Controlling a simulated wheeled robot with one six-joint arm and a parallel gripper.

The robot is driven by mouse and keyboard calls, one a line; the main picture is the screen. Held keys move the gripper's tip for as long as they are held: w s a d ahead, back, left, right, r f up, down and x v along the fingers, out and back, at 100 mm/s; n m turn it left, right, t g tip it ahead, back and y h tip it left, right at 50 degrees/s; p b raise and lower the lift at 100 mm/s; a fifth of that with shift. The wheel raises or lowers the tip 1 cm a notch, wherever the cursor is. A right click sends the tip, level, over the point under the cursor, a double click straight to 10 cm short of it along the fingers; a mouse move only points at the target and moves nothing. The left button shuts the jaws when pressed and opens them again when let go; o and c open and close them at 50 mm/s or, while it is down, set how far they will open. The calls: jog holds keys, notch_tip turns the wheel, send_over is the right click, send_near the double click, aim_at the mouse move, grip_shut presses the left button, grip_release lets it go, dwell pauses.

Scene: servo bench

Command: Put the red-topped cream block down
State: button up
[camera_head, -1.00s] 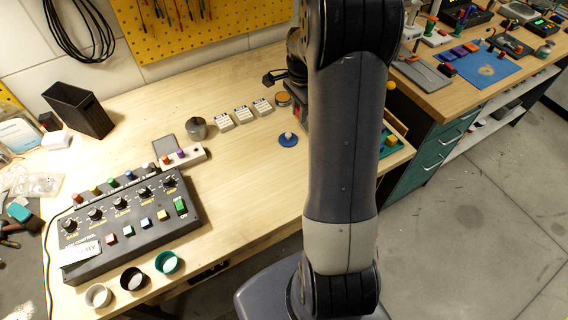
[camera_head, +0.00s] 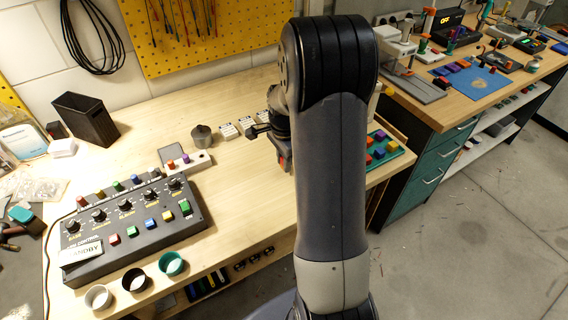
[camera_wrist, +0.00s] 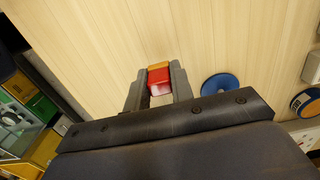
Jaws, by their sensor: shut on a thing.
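My gripper (camera_wrist: 158,80) is shut on a small block (camera_wrist: 160,77) between its two dark fingers in the wrist view. The block shows a red face, with a yellow-orange part at its far end and a pale patch at its near edge. Bare wooden bench top (camera_wrist: 90,45) lies beyond it; I cannot tell how far below the block is.
A round blue disc (camera_wrist: 221,87) lies just right of the gripper. A green tray (camera_head: 396,153) with coloured blocks stands right of my arm.

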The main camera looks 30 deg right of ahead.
jog(key=shift+f, duration=0.9)
jog(key=shift+f, duration=0.2)
jog(key=o, duration=0.9)
jog(key=shift+r, duration=0.15)
notch_tip(320, 180, up, 12)
jog(key=shift+r+b, duration=0.1)
jog(key=shift+b, duration=0.3)
